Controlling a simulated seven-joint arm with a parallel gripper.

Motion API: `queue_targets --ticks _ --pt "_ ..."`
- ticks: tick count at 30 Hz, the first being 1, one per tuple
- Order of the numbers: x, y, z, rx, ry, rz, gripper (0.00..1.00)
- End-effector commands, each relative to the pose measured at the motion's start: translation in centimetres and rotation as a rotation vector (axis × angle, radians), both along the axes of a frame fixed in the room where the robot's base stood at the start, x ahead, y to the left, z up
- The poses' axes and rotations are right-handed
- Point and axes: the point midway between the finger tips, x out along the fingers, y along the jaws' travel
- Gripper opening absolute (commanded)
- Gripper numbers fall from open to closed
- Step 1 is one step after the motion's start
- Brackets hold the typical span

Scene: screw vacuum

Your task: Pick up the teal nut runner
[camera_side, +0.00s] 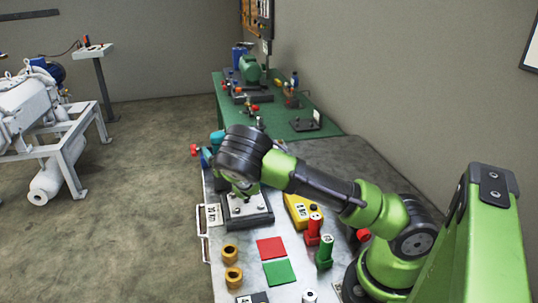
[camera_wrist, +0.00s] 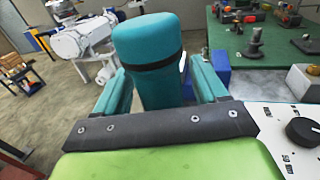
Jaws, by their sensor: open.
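The teal nut runner (camera_wrist: 148,45) stands as a large rounded cylinder with a black band in the wrist view. Its lower part is hidden behind the dark edge of my gripper's body. My gripper (camera_wrist: 160,75) is open, with one teal finger to the left of the nut runner and one to the right. Gaps show beside the cylinder, and I cannot tell whether either finger touches it. In the side view a teal part (camera_side: 216,138) shows just behind my arm's wrist, which hides most of that spot and the fingers.
A grey plate fixture (camera_side: 247,212) sits on the near table below my wrist. Red (camera_side: 271,247) and green (camera_side: 279,272) squares, orange rings (camera_side: 232,277) and a yellow block (camera_side: 299,210) lie nearby. A green-topped bench (camera_side: 290,128) with tools stands behind.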

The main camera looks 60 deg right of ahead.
Motion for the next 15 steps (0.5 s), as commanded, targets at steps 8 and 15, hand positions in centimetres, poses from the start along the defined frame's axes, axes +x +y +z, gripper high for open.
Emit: queue_targets --ticks 8,15 --pt "0.86 -0.49 -0.01 0.000 0.001 0.001 0.72" --pt "0.84 -0.46 0.01 0.000 0.000 0.001 0.46"
